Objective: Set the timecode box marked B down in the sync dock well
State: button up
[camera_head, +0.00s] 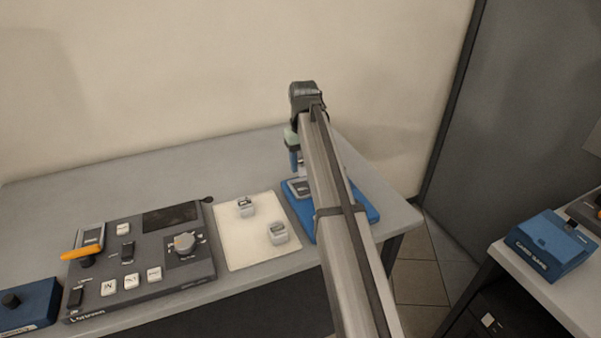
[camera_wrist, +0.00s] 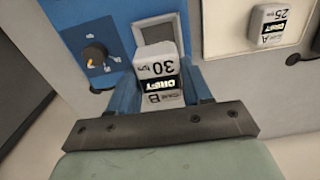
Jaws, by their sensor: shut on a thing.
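The timecode box marked B (camera_wrist: 158,68), a pale block reading 30 fps and DRIFT, sits between the blue fingers of my gripper (camera_wrist: 163,80). My gripper is shut on it. The blue sync dock (camera_wrist: 78,25) lies beneath, with a dark knob on its panel. Its grey well (camera_wrist: 150,30) shows just beyond the box, partly hidden by it. I cannot tell whether the box touches the well. In the head view my gripper (camera_head: 296,160) points down over the dock (camera_head: 366,206), and my arm hides much of the dock and the box.
A cream mat (camera_head: 240,220) left of the dock holds two pale boxes (camera_head: 278,233) (camera_head: 245,206); the one marked A (camera_wrist: 268,25) shows in the wrist view. Further left are a dark control panel (camera_head: 140,258) and a blue unit (camera_head: 28,308). Another blue box (camera_head: 550,246) stands on the right-hand table.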

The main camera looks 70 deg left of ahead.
aim_at(303, 189)
jog(key=shift+f, duration=2.9)
jog(key=shift+f, duration=0.3)
jog(key=shift+r, duration=0.8)
dwell(2.8)
jog(key=shift+f, duration=0.7)
dwell(0.5)
